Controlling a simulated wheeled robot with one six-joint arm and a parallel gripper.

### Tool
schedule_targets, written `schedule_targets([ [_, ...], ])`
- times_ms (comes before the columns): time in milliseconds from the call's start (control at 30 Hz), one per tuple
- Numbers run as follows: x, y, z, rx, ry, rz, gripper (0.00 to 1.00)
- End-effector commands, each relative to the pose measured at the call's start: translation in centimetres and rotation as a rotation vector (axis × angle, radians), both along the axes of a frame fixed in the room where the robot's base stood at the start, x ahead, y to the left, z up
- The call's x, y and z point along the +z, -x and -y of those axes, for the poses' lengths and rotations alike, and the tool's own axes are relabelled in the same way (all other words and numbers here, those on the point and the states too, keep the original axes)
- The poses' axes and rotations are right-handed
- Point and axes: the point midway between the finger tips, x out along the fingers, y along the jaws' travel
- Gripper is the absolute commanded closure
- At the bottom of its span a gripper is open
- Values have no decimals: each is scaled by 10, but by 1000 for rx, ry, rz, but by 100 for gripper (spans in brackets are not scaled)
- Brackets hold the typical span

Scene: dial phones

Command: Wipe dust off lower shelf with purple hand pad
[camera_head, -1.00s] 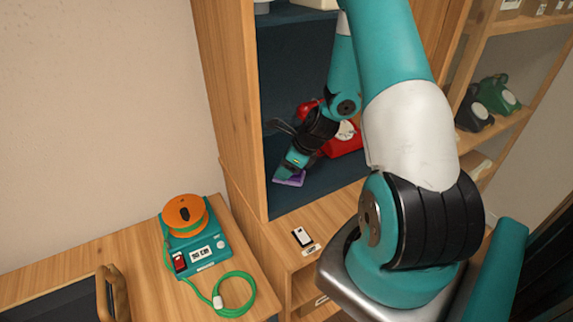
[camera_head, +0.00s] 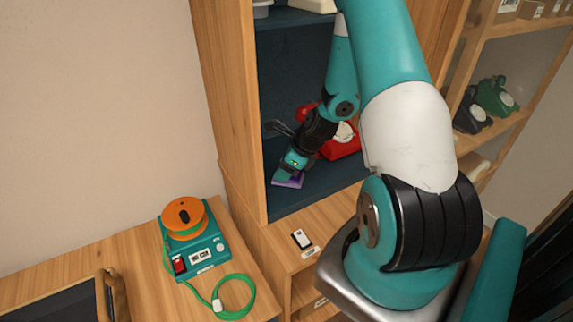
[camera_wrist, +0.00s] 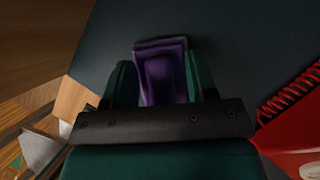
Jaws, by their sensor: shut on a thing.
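My gripper (camera_head: 287,174) is shut on the purple hand pad (camera_head: 288,182), low inside the cabinet near its left wall. In the wrist view the pad (camera_wrist: 162,75) sits between the two teal fingers of my gripper (camera_wrist: 163,82). The pad is at the dark blue lower shelf (camera_head: 318,190), near its front left corner; whether it presses on the surface is hard to tell. The shelf (camera_wrist: 240,35) also fills the middle of the wrist view. I cannot make out dust on the visible part. My arm hides some of the shelf.
A red dial phone (camera_head: 342,146) stands on the shelf right of my gripper; its coiled cord (camera_wrist: 290,92) is close in the wrist view. The cabinet's left wall (camera_head: 232,110) is close on the other side. A teal device with an orange top (camera_head: 190,240) sits on the lower left counter.

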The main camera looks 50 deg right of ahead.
Motion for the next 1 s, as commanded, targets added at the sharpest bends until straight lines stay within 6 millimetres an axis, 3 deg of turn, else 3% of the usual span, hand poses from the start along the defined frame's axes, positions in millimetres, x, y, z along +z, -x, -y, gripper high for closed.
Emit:
schedule_targets([
  [33,22,-1,1,-1,5,6,85],
  [600,71,-1,0,0,2,5,85],
  [1000,77,-1,0,0,2,4,85],
])
